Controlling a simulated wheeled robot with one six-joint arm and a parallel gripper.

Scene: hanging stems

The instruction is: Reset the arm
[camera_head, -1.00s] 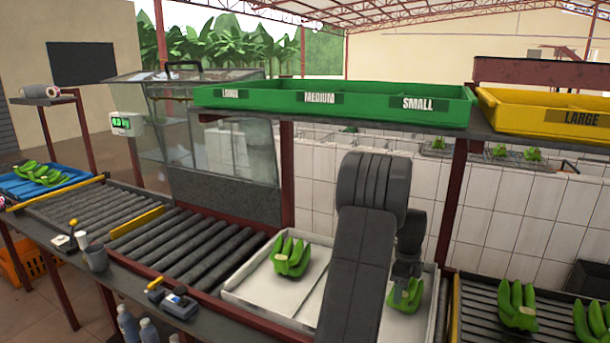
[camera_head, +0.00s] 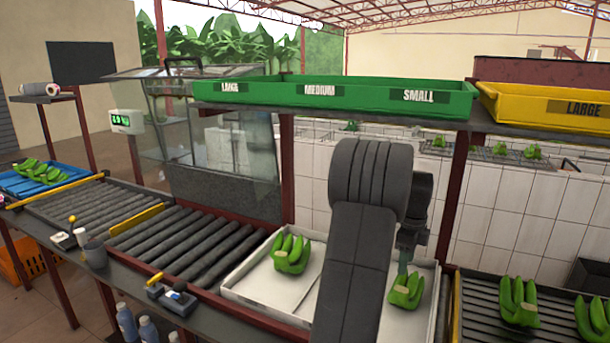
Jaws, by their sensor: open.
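My arm rises in front of the white tray (camera_head: 262,302) and bends down on its right side. My gripper (camera_head: 403,268) points down just above a green banana cluster (camera_head: 407,292) in the right part of the tray. The gripper is small and dark here, and its fingers are hard to make out. The cluster rests in the tray, below the gripper. A second banana cluster (camera_head: 291,254) lies in the tray's left part. My arm hides the middle of the tray.
A green bin (camera_head: 360,112) labelled by size and a yellow bin (camera_head: 550,118) stand on a shelf above. A roller conveyor (camera_head: 185,248) lies left; another with bananas (camera_head: 518,302) lies right. A tiled wall (camera_head: 500,220) stands behind.

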